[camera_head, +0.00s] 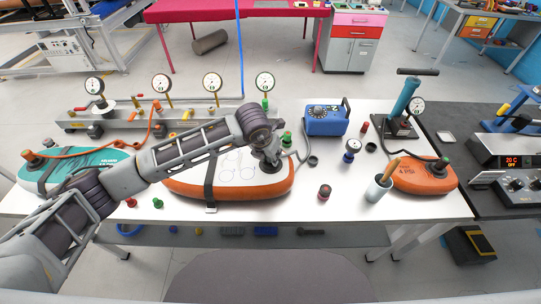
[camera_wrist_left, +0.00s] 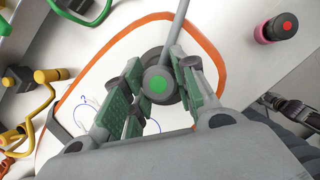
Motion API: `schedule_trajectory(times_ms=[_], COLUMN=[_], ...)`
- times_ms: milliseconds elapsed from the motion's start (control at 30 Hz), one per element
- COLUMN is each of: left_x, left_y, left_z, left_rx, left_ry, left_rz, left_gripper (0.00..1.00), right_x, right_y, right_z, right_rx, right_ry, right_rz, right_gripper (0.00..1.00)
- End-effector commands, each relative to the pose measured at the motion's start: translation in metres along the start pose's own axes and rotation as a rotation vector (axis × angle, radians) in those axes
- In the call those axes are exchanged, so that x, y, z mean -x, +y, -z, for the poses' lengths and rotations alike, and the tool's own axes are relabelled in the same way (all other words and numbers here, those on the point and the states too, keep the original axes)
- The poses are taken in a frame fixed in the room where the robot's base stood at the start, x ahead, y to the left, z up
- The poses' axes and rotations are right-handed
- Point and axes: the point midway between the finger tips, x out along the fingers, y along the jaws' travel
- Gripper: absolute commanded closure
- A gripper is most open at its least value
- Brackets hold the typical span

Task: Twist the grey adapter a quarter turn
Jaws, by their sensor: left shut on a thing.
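The grey adapter (camera_wrist_left: 158,84) is a round dark-grey piece with a green centre, between the green-padded fingers of my left gripper (camera_wrist_left: 160,92). In the wrist view the gripper is shut on it, with a grey hose (camera_wrist_left: 181,22) running away from it. In the head view my left gripper (camera_head: 270,162) points down over the right part of the white, orange-edged board (camera_head: 200,189); the adapter is mostly hidden there. My right gripper is not in view.
A blue pump box (camera_head: 328,119) stands behind and right of the board. A green-topped piece (camera_head: 286,138) is close to my gripper. A teal board (camera_head: 70,175) lies left and an orange board (camera_head: 422,180) right. Gauges (camera_head: 213,82) line the back. The table front right (camera_head: 430,207) is clear.

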Motion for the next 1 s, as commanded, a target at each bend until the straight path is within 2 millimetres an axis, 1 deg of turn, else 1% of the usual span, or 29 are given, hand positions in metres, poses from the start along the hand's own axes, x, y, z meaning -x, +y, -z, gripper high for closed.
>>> schedule_trajectory(times_ms=[367, 1000], left_x=[0.0, -0.001], left_y=[-0.001, -0.001], left_z=[0.0, 0.0], left_rx=[0.028, 0.347], left_ry=[0.0, 0.0], left_rz=[-0.011, -0.143], left_gripper=[0.93, 0.93], right_x=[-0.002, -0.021], right_y=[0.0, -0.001], right_z=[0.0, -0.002], right_rx=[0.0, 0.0], right_ry=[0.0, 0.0], right_rz=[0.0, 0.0], right_gripper=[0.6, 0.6])
